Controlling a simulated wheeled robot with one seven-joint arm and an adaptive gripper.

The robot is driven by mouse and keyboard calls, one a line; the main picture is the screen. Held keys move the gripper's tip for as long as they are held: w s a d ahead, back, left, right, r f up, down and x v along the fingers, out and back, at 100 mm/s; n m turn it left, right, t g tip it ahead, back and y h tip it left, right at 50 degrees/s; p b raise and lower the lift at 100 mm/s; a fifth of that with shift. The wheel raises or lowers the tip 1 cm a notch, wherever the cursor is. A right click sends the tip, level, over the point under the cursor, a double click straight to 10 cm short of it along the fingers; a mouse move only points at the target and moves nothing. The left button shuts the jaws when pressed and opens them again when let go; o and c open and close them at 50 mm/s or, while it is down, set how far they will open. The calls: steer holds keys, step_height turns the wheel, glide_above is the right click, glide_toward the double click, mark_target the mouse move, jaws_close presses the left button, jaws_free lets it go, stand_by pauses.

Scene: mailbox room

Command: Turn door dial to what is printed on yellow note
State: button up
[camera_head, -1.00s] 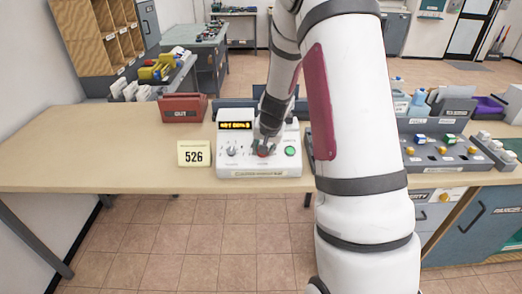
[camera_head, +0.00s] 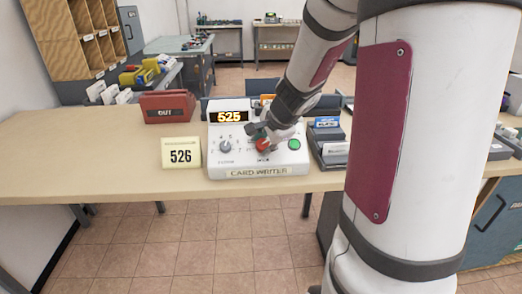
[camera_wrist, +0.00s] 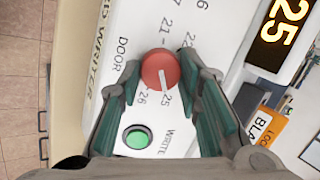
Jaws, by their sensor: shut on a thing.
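The yellow note (camera_head: 181,154) stands on the table left of the card writer and reads 526. The white card writer (camera_head: 240,162) has a lit display (camera_head: 229,117) that reads 525; its last digits, 25, also show in the wrist view (camera_wrist: 287,20). The red door dial (camera_wrist: 160,70) has a white pointer line directed near the printed 25, with 26 beside it. In the head view the dial (camera_head: 263,146) is partly covered by my gripper (camera_head: 258,137). My gripper's green-lined fingers (camera_wrist: 165,80) are shut on the dial from both sides.
A grey dial (camera_head: 225,146) sits left on the card writer and a green button (camera_head: 294,144) sits right. A red OUT box (camera_head: 167,107) stands behind the note. Grey card trays (camera_head: 327,140) stand close to the right. The left tabletop is clear.

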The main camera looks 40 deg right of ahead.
steer(key=m+b, duration=0.2)
steer(key=m, duration=0.1)
steer(key=shift+a+f+m+t+h, duration=0.1)
steer(key=shift+f+m+t+h, duration=0.1)
steer(key=shift+m+t+h, duration=0.1)
steer(key=shift+s+m+h+b, duration=0.1)
steer(key=shift+m+h+b, duration=0.3)
steer(key=shift+m+b, duration=1.15)
steer(key=shift+m+p, duration=0.55)
steer(key=shift+m, duration=0.2)
steer(key=o, duration=1.1)
steer(key=shift+o, duration=0.2)
steer(key=shift+r, duration=0.1)
steer(key=shift+a, duration=0.1)
steer(key=shift+s+a+r, duration=0.2)
steer(key=shift+s+r, duration=0.2)
steer(key=shift+r, duration=0.2)
steer(key=v, duration=1)
steer(key=shift+s, duration=0.4)
